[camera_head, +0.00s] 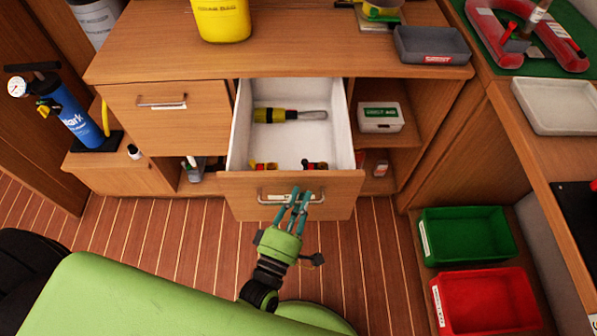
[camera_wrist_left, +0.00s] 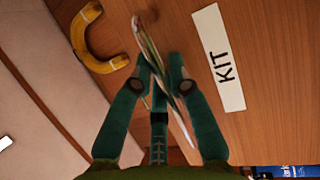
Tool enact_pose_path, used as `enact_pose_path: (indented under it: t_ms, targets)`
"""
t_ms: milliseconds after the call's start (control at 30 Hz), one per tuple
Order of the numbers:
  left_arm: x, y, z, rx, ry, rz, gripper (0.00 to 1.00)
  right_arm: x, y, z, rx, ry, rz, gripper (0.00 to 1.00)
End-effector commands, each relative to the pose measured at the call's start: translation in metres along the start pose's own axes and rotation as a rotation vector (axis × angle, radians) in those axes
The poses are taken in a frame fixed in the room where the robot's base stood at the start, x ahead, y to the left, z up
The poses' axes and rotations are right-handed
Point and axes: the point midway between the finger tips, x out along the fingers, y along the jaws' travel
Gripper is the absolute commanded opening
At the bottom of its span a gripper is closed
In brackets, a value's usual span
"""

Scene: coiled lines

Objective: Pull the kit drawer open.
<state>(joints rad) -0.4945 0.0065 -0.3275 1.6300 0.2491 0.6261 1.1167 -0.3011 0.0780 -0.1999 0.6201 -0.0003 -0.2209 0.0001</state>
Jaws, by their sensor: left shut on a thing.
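The kit drawer (camera_head: 290,205) stands pulled well out of the wooden cabinet, its white inside showing. Its wooden front also shows in the left wrist view (camera_wrist_left: 265,110), with a white KIT label (camera_wrist_left: 219,56). My left gripper (camera_head: 297,193) is at the drawer front, shut on the right part of the metal drawer handle (camera_head: 272,198). In the left wrist view the handle (camera_wrist_left: 165,75) runs between the fingers. Inside the drawer lie a yellow and black screwdriver (camera_head: 275,115) at the back and small yellow and red-black items near the front. My right gripper is not in view.
A closed drawer (camera_head: 168,105) is on the left, with a blue pump (camera_head: 85,122) beside it. Open shelves hold a white box (camera_head: 380,117). Green (camera_head: 465,235) and red (camera_head: 485,300) bins stand at right. Wooden floor lies clear below the open drawer.

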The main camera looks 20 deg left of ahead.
Motion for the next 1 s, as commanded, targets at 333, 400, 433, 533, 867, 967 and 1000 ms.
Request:
enact_pose_path:
  t_ms: [333,400,433,533,867,967,1000]
  targets:
    - [-0.026,0.005,0.011,0.002,-0.001,0.001,0.00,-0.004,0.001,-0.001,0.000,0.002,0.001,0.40]
    - [-0.027,0.006,0.011,0.002,-0.001,0.001,0.00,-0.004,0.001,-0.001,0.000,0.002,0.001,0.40]
    - [-0.027,0.006,0.011,0.002,-0.001,0.001,0.00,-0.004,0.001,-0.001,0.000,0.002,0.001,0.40]
    - [-0.027,0.006,0.011,0.002,-0.001,0.002,0.00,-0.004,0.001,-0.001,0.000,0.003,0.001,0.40]
    - [-0.027,0.005,0.011,0.002,-0.001,0.001,0.43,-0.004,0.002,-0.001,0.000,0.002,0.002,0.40]
    - [-0.027,0.005,0.011,0.001,-0.001,0.001,0.43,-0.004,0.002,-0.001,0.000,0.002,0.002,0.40]
    - [-0.026,0.005,0.011,0.001,-0.001,0.001,0.43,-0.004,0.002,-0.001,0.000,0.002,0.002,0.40]
